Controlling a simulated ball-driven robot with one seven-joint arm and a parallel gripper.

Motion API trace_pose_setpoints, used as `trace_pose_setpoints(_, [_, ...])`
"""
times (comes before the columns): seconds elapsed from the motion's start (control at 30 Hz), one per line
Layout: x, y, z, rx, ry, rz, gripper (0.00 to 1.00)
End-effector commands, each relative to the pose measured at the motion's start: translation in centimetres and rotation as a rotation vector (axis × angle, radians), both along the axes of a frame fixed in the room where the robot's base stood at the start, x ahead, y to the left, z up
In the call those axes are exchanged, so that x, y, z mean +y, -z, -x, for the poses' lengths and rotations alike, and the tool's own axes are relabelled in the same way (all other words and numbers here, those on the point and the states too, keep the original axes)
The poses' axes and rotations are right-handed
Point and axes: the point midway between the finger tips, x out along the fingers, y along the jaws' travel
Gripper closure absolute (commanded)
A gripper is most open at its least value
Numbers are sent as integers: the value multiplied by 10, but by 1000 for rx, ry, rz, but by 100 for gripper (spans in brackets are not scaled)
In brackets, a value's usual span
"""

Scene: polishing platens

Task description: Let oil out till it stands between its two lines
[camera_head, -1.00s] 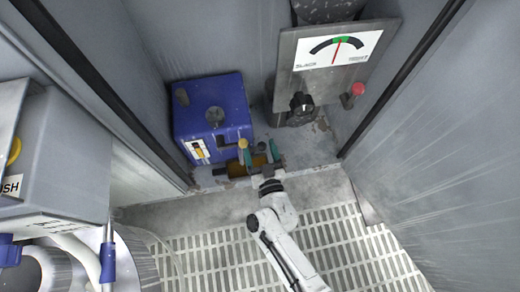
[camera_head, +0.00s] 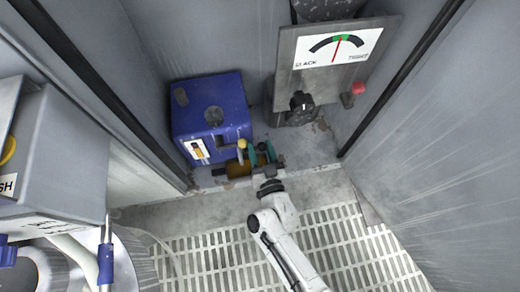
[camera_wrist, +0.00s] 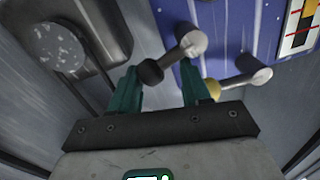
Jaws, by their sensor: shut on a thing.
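The blue oil tank (camera_head: 222,98) stands in the corner. Its sight gauge (camera_head: 197,149) has a white plate with an amber window. In the wrist view the gauge (camera_wrist: 299,27) is cut by the frame edge and shows red lines; I cannot tell surely how the oil stands against them. Two levers stick out of the tank's front: one with a black knob (camera_wrist: 150,72), one with a yellow knob (camera_wrist: 213,88). My gripper (camera_head: 262,154) has its teal fingers around the black-knobbed lever (camera_wrist: 163,82), shut on it. The yellow knob (camera_head: 242,144) is beside the fingers.
A low amber-coloured tray (camera_head: 238,170) lies below the levers. To the right is a grey panel with a SLACK/TIGHT dial (camera_head: 340,47), a black knob (camera_head: 301,103) and a red-knobbed lever (camera_head: 357,89). Walls close in on both sides; the slatted floor (camera_head: 225,255) in front is clear.

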Motion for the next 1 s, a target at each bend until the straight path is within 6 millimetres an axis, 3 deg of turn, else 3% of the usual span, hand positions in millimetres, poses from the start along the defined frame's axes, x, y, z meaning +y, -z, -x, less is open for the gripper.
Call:
trace_pose_setpoints(0.03, [0,14,3,25,-6,-37,84])
trace_pose_setpoints(0.3, [-2,23,3,95,-8,-268,84])
trace_pose_setpoints(0.7, [-1,23,4,110,-11,-311,84])
trace_pose_setpoints(0.73, [-1,23,4,110,-11,-311,52])
trace_pose_setpoints(1.0, [-1,23,4,110,-11,-311,26])
